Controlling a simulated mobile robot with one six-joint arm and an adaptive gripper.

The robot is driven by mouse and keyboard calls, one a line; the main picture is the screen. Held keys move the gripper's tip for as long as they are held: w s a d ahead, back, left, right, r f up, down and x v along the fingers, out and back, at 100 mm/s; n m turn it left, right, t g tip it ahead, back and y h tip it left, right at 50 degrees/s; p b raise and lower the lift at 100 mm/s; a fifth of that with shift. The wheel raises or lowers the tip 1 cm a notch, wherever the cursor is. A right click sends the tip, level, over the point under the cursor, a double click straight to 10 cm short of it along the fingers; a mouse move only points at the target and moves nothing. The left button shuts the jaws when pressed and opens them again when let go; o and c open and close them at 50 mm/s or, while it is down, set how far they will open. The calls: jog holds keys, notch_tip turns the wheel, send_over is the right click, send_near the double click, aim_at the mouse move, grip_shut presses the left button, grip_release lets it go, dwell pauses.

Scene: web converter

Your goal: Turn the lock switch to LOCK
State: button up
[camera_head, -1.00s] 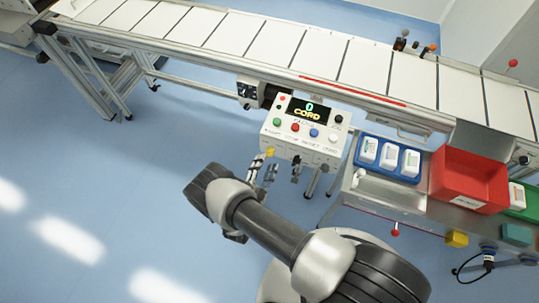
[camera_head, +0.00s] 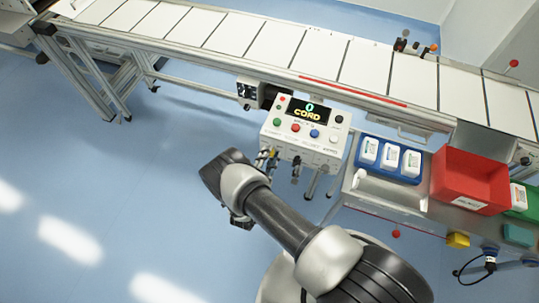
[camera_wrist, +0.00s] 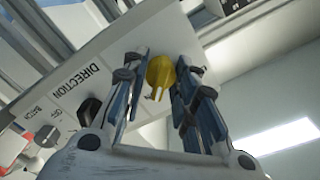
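A yellow knob (camera_wrist: 160,74) sticks out of the front face of the white control box (camera_head: 303,151); its label is not readable, so I cannot confirm that it is the lock switch. In the wrist view my gripper (camera_wrist: 163,68) has its two fingers on either side of the knob, spread apart. A narrow gap seems to show beside the knob, and firm contact cannot be seen. In the head view my gripper (camera_head: 268,160) is at the lower left front of the box and mostly covers the knob.
The box top has a display (camera_head: 309,110) and coloured buttons. A conveyor (camera_head: 262,42) runs behind. A blue tray (camera_head: 403,177) and red bin (camera_head: 466,182) stand right.

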grip_shut()
jog(key=shift+n, duration=0.3)
jog(key=n+b, duration=0.2)
jog(key=shift+f+n, duration=0.1)
jog(key=shift+n, duration=0.2)
jog(key=n+b, duration=0.2)
jog(key=n, duration=0.2)
jog(key=shift+a, duration=0.1)
jog(key=n+b, duration=0.2)
jog(key=n, duration=0.4)
jog(key=shift+b, duration=0.4)
jog(key=n+b, duration=0.1)
jog(key=n, duration=0.3)
jog(key=shift+a+n+b, duration=0.1)
jog(key=shift+n+b, duration=0.2)
